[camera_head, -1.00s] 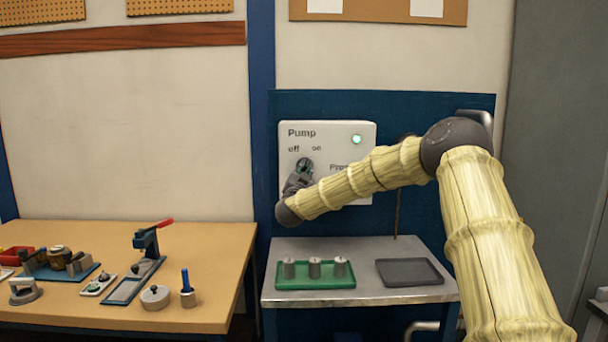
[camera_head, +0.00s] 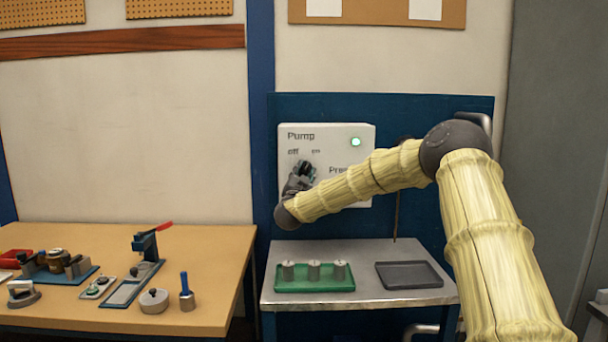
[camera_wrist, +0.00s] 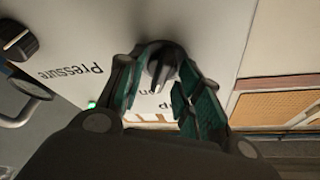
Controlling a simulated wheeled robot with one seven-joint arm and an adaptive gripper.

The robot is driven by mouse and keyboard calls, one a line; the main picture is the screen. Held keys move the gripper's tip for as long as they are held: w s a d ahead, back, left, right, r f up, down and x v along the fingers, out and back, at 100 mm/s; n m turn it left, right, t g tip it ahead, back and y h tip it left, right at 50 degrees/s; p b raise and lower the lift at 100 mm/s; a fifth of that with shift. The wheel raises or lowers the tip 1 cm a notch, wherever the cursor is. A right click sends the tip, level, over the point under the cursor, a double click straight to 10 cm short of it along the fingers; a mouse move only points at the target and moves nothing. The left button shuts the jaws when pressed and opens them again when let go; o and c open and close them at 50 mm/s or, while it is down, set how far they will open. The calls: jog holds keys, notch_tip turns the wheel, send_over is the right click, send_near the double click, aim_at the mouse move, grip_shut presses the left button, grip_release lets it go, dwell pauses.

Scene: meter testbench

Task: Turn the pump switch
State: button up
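The pump switch is a dark round knob with a grey raised grip (camera_wrist: 160,66) on a white panel (camera_head: 350,137). The panel reads "Pump", "off" and "on". In the head view the pump switch (camera_head: 307,168) is partly covered by my gripper (camera_head: 298,183). In the wrist view my gripper (camera_wrist: 163,80) has its two green-padded fingers apart, one on each side of the knob, with a gap visible between them. Whether the pads touch the knob is hard to tell. A green lamp (camera_head: 356,142) at the panel's upper right is lit.
A second knob (camera_wrist: 18,40), near the word "Pressure", is hidden by my arm in the head view. Below the panel, a metal table (camera_head: 365,291) holds a green tray (camera_head: 315,286) with weights and an empty dark tray (camera_head: 409,275). A wooden bench (camera_head: 215,261) with tools stands left.

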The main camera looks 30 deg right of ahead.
jog(key=v, duration=1.1)
jog(key=shift+s+a+f, duration=0.15)
jog(key=shift+s, duration=0.15)
